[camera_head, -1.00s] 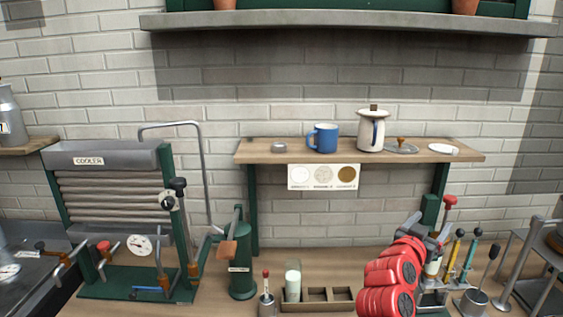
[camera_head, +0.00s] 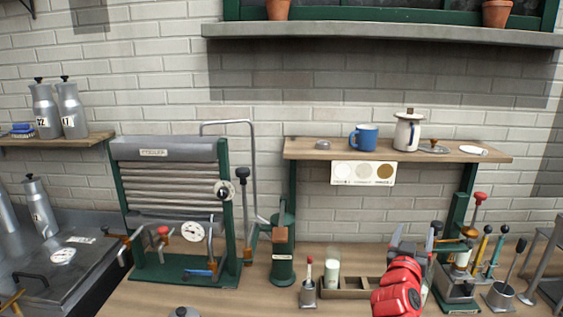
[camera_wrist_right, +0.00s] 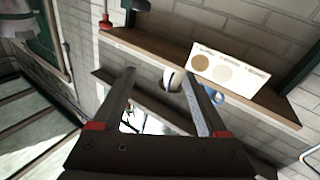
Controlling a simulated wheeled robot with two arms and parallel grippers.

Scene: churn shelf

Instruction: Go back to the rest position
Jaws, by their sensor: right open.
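My right gripper (camera_head: 412,240) is on a red arm that comes up from the bottom right in the head view. It is above the counter, in front of the wall and below the wooden shelf (camera_head: 300,150). In the right wrist view its two fingers (camera_wrist_right: 160,100) are spread apart with nothing held between them. The shelf and a white card with coloured circles (camera_wrist_right: 228,68) show beyond the fingers there. My left gripper is not in view.
A blue mug (camera_head: 364,138) and a white pot (camera_head: 407,132) stand on the shelf. The cooler (camera_head: 165,150) stands left, beside a green pump (camera_head: 283,255). A glass of milk (camera_head: 332,268) stands in a wooden rack (camera_head: 358,292). A tool stand (camera_head: 455,285) is close right of my right arm.

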